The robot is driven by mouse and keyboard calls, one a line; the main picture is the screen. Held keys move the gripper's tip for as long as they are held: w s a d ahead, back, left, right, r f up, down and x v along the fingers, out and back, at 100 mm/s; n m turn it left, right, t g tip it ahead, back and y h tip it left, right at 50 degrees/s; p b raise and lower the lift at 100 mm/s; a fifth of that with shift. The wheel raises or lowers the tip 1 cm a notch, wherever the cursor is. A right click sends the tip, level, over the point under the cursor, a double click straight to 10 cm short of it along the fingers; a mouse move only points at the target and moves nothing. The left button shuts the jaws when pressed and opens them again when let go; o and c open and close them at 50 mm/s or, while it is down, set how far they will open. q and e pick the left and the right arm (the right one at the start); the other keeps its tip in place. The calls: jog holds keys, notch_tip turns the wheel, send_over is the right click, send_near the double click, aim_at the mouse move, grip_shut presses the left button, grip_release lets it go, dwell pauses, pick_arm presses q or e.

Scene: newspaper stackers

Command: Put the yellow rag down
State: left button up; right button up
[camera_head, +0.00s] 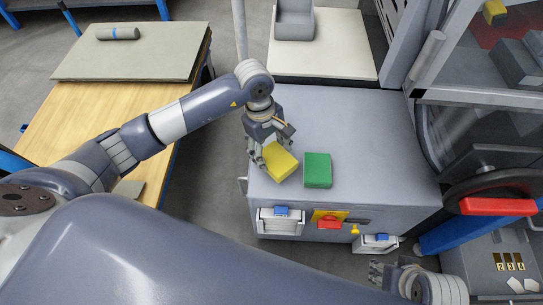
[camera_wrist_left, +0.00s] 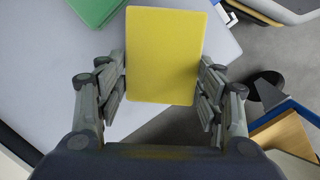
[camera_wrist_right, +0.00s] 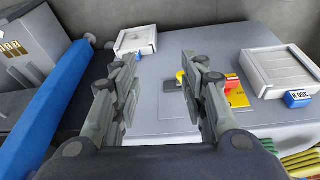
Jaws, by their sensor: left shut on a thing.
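The yellow rag (camera_head: 281,164), a flat block shape, is at the left part of the grey cabinet top (camera_head: 350,125). My left gripper (camera_head: 268,148) is shut on it from above. In the left wrist view the yellow rag (camera_wrist_left: 163,55) sits between the two fingers, with a finger at each long side. I cannot tell whether it touches the top. A green rag (camera_head: 318,169) lies just right of it, apart from it. My right gripper (camera_wrist_right: 158,80) is open and empty, in front of the cabinet's front face, low down.
Two white drawers (camera_head: 280,222) (camera_head: 375,244) with blue tags and a red switch on a yellow plate (camera_head: 329,219) are on the cabinet front. A red handle (camera_head: 498,207) is at right. A wooden table (camera_head: 95,112) stands at left. The cabinet top behind the rags is clear.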

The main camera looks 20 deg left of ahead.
aim_at(271, 153)
pick_arm(q)
notch_tip(271, 153, down, 3)
jog(key=shift+f, duration=0.1)
pick_arm(e)
jog(key=shift+v, duration=0.95)
pick_arm(q)
jog(key=shift+b, duration=0.3)
pick_arm(e)
jog(key=shift+d+f, duration=0.1)
pick_arm(q)
jog(key=o, duration=1.6)
jog(key=shift+r, duration=0.5)
jog(key=r, duration=0.3)
jog(key=a+r+p, duration=0.1)
jog(key=r, duration=0.3)
jog(key=r+p, duration=0.1)
jog(key=r, duration=0.3)
jog(key=shift+a, duration=0.4)
pick_arm(e)
jog(key=x, duration=0.6)
jog(key=shift+f, duration=0.2)
jog(key=shift+s, duration=0.25)
